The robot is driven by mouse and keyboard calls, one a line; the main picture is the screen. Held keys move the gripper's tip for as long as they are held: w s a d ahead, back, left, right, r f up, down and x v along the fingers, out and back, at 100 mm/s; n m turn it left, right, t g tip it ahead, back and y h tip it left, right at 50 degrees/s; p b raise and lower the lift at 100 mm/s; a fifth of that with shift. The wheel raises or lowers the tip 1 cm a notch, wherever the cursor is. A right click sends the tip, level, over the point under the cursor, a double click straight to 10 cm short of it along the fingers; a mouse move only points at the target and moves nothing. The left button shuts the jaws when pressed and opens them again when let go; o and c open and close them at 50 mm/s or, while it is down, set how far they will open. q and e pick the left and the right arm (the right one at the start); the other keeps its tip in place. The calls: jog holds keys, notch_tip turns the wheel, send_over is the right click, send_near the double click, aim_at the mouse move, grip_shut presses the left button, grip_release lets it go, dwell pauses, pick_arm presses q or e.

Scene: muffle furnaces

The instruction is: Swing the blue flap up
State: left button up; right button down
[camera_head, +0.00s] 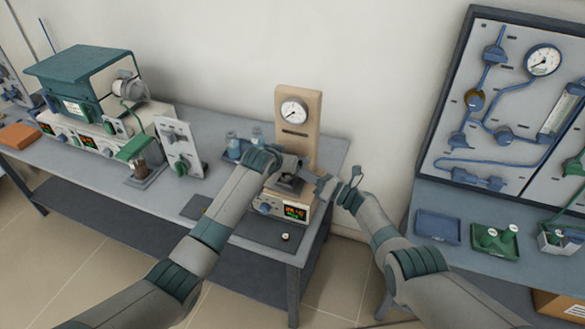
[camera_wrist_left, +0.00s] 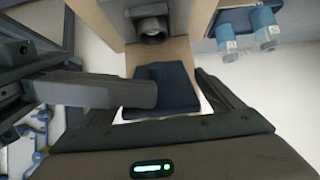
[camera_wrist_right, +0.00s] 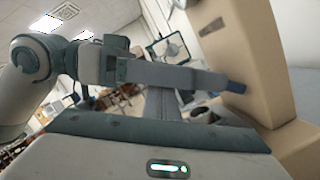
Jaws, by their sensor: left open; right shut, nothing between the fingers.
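The blue flap (camera_wrist_left: 178,82) is a dark blue plate on the front of the small tan device with a dial (camera_head: 297,128). In the left wrist view it lies beyond my left gripper, below a dark round fitting (camera_wrist_left: 152,28). A small blue piece, perhaps its edge, shows in the right wrist view (camera_wrist_right: 236,87). My left gripper (camera_head: 287,170) is open, right at the front of the device. My right gripper (camera_head: 324,186) is shut and empty; its tip overlaps the flap's left part in the left wrist view (camera_wrist_left: 148,94). Whether either gripper touches the flap is unclear.
A control box with a lit display (camera_head: 295,212) sits under the device. A teal-topped furnace (camera_head: 85,72) is farther left. A gauge panel (camera_head: 500,110) and trays stand on the right bench.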

pick_arm(q)
jog(key=shift+s+f, duration=0.3)
jog(key=shift+f, duration=0.1)
pick_arm(e)
jog(key=shift+w+r, duration=0.15)
jog(key=shift+r, duration=0.25)
pick_arm(q)
jog(key=shift+v, duration=3.95)
pick_arm(e)
jog(key=shift+d+f, duration=0.15)
jog(key=shift+d, duration=0.05)
pick_arm(q)
jog(key=shift+w+a+r, duration=0.15)
jog(key=shift+w+r, duration=0.05)
jog(key=shift+r, duration=0.05)
